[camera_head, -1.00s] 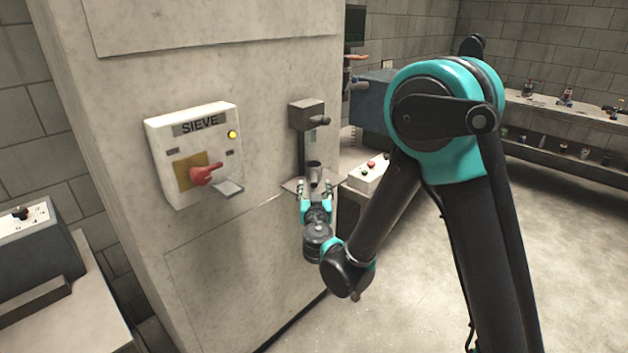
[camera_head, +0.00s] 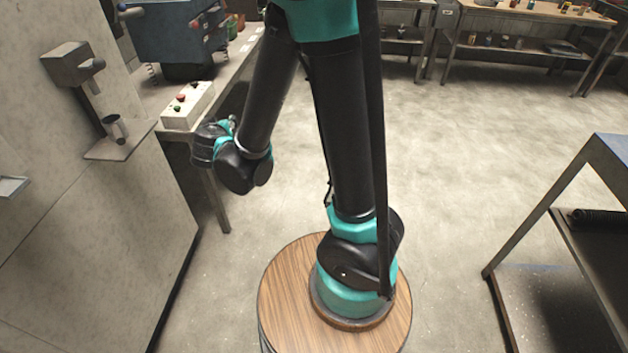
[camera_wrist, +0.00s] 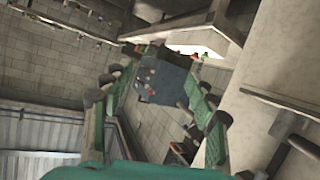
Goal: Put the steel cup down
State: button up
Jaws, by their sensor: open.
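The steel cup (camera_head: 115,128) stands upright on a small metal shelf (camera_head: 108,150) fixed to the concrete wall block, below a grey dispenser-like box with a spout (camera_head: 80,72). My gripper is to the right of the cup and clear of it. In the head view its fingers are mostly hidden behind my wrist. In the wrist view my gripper (camera_wrist: 158,82) shows its two green fingers spread apart with nothing between them. I cannot clearly make out the cup in the wrist view.
A white box with red and green buttons (camera_head: 188,105) sits on a bench right of the shelf, with a blue machine (camera_head: 172,32) behind it. A dark metal stand (camera_head: 560,200) is at the right. The floor between is clear.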

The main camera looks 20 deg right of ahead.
jog(key=s+d+f+m+g+h, duration=0.1)
jog(key=s+d+f+g, duration=0.25)
jog(key=d, duration=0.65)
jog(key=s+d+f+m+g+h, duration=0.1)
jog(key=s+d+f+g, duration=0.1)
jog(key=s+d, duration=0.5)
jog(key=s+d+f+g+y, duration=0.2)
jog(key=s+d+f+g, duration=0.2)
jog(key=s, duration=0.7)
jog(key=shift+d+n+y, duration=0.4)
jog(key=shift+d, duration=0.65)
